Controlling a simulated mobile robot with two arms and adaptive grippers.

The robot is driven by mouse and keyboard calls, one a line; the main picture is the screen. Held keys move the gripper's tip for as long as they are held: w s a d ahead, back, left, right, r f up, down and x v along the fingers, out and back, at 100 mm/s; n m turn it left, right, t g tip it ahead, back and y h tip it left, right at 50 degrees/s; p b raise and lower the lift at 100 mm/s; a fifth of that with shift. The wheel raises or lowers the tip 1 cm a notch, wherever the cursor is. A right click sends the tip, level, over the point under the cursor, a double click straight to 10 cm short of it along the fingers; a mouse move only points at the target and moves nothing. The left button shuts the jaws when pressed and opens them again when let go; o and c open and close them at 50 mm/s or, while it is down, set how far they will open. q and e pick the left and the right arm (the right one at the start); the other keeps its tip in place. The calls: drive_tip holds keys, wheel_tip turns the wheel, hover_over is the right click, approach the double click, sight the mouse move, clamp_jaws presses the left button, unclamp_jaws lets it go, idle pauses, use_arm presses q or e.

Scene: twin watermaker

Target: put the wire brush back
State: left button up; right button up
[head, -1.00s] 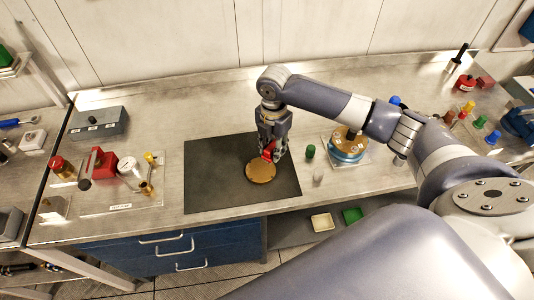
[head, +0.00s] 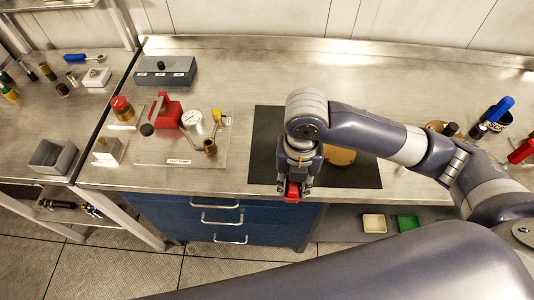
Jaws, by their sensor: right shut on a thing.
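My right gripper (head: 292,194) is shut on a small red thing (head: 292,191), which I take to be the wire brush. Only its red part shows below the fingers; its bristles cannot be made out. The gripper is over the front edge of the black mat (head: 365,174), left of and nearer than the brass disc (head: 341,157). The arm hides part of the disc and mat. My left gripper is not in view.
A plate with a red-topped fixture (head: 165,111), gauge (head: 192,121) and brass fittings stands left of the mat. A grey box (head: 166,71) is behind it. A black cup (head: 497,118) holds a blue-handled tool at right. Blue drawers (head: 215,215) are below the bench front.

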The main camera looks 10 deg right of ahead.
drive_tip(key=shift+s+a+f, duration=0.15)
drive_tip(key=shift+s+a, duration=0.05)
drive_tip(key=shift+s, duration=0.1)
drive_tip(key=shift+w+n, duration=0.15)
drive_tip(key=shift+n, duration=0.15)
drive_tip(key=w+p, duration=0.1)
drive_tip(key=w, duration=0.3)
drive_tip(key=shift+w+d, duration=0.15)
drive_tip(key=shift+w, duration=0.1)
drive_tip(key=w+p, duration=0.1)
drive_tip(key=w, duration=0.2)
drive_tip(key=w+p, duration=0.1)
drive_tip(key=w, duration=0.2)
drive_tip(key=w+d+f+p, duration=0.1)
drive_tip(key=w, duration=0.3)
drive_tip(key=shift+w+f, duration=0.2)
drive_tip(key=shift+w, duration=0.2)
wheel_tip(320, 180, down, 3)
drive_tip(key=shift+r+p, duration=0.15)
drive_tip(key=shift+p, duration=0.7)
drive_tip(key=shift+f, duration=0.3)
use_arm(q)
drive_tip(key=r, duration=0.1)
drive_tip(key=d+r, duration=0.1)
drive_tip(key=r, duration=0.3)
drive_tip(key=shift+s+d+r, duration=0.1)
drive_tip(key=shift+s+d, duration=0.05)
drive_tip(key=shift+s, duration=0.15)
use_arm(e)
drive_tip(key=shift+f, duration=0.1)
